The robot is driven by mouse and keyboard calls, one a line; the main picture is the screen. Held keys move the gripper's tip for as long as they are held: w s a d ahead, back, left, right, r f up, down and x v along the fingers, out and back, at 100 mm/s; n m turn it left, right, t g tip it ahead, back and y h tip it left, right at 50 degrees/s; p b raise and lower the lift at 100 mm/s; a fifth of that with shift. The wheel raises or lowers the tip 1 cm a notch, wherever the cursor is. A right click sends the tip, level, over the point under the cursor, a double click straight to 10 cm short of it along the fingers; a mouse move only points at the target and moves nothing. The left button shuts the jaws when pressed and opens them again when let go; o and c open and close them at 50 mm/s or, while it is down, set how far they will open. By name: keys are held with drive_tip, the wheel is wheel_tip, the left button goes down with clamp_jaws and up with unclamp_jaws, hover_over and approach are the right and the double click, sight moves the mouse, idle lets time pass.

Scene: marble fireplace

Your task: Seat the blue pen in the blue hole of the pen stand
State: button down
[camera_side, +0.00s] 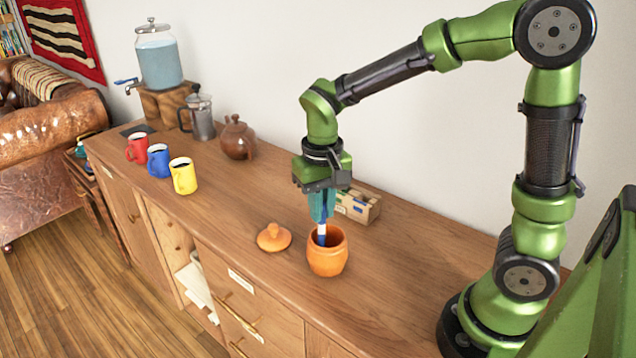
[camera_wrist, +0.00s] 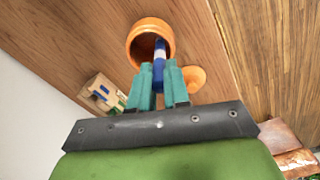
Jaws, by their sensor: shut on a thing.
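My gripper (camera_side: 321,205) is shut on the blue pen (camera_side: 321,234), which points down and has a white band. In the side view the pen's lower end is at the mouth of an open orange pot (camera_side: 327,259); I cannot tell how far inside it is. In the wrist view the pen (camera_wrist: 159,66) shows between the teal fingers (camera_wrist: 159,84), in front of the orange pot (camera_wrist: 140,30). The wooden pen stand (camera_side: 357,206) is behind and right of the gripper, partly hidden by it. It has coloured marks, blue among them; its holes are not clear. It also shows in the wrist view (camera_wrist: 99,90).
The pot's orange lid (camera_side: 273,238) lies on the wooden cabinet top (camera_side: 330,320) left of the pot. A brown teapot (camera_side: 238,140), a press pot (camera_side: 199,115), a drink dispenser (camera_side: 160,60) and red, blue and yellow mugs (camera_side: 183,177) stand further left. The wall is behind.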

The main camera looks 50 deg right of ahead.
wheel_tip(320, 180, up, 6)
drive_tip(key=shift+f, duration=0.1)
idle(0.4)
drive_tip(key=shift+r, duration=1.6)
drive_tip(key=w+d+f, duration=0.1)
drive_tip(key=d+f, duration=0.1)
drive_tip(key=d, duration=0.9)
drive_tip(key=w+d+f, duration=0.1)
drive_tip(key=w+d, duration=0.1)
drive_tip(key=d, duration=0.8)
wheel_tip(320, 180, down, 10)
drive_tip(key=shift+s+r, duration=0.15)
